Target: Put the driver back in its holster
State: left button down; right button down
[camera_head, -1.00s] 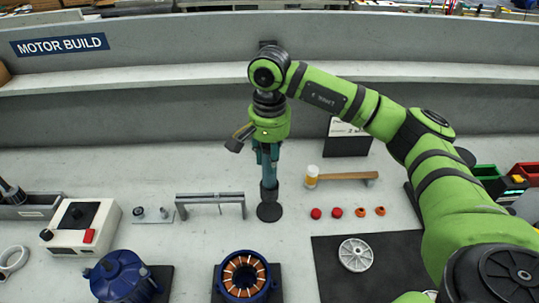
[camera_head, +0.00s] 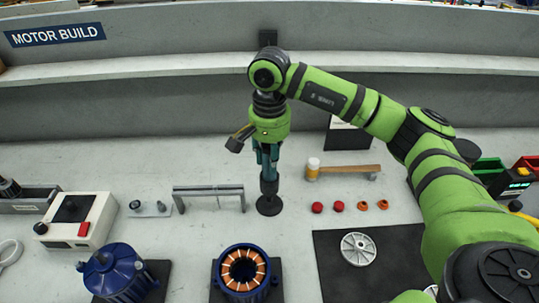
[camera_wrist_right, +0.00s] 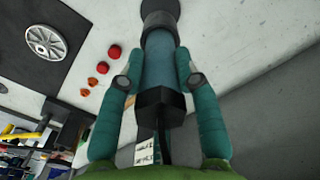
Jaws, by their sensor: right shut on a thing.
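My right gripper (camera_head: 267,158) is shut on the driver, pointing down over the bench. In the right wrist view the driver (camera_wrist_right: 160,62) is a teal cylinder with a black end cap and a black cable, held between the two teal fingers. The holster (camera_head: 269,206) is a dark upright cup on a round black base below the gripper; it also shows in the right wrist view (camera_wrist_right: 158,19). The driver's far end is at the holster's mouth, in line with it and upright. How deep it sits is hidden. My left gripper is in neither view.
A grey metal bracket (camera_head: 208,190) stands just left of the holster. A mallet (camera_head: 345,170) and red and orange caps (camera_head: 338,206) lie to the right. A blue stator (camera_head: 243,270) is in front, beside a dark mat (camera_head: 400,258). The wall rises behind.

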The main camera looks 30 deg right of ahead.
jog(key=shift+f+b, duration=0.5)
jog(key=shift+f, duration=0.35)
jog(key=c, duration=0.8)
grip_release()
jog(key=shift+o, duration=1.1)
jog(key=shift+r+p, duration=1.45)
jog(key=shift+r, duration=1.6)
